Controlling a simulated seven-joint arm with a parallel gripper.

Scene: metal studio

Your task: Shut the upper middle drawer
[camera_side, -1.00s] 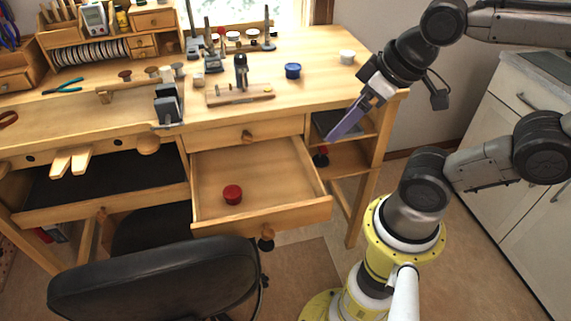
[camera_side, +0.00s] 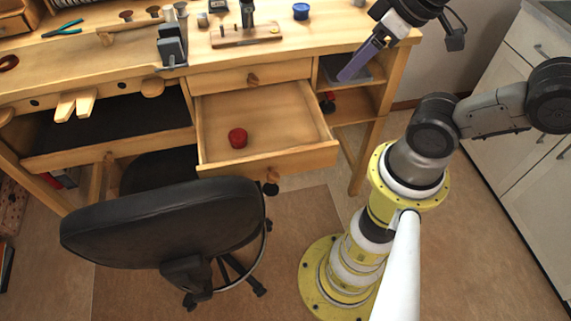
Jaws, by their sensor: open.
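A wooden drawer (camera_side: 290,157) in the middle of the workbench is pulled well out, with a small red round container (camera_side: 238,138) inside it. Directly above it is a shut wooden drawer front (camera_side: 215,84) with a round knob (camera_side: 252,79). My gripper (camera_side: 345,77) has long purple fingers and is seen edge-on, so the gap between them is hard to make out. It is open and empty. It points down and left in front of the right-hand shelves, to the right of the open drawer and apart from its front.
A black chair (camera_side: 165,225) stands close in front of the open drawer, at its lower left. Tools and a blue cup (camera_side: 301,11) lie on the benchtop (camera_side: 130,60). Open shelves (camera_side: 352,104) are right of the drawers. The floor between drawer and my base is clear.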

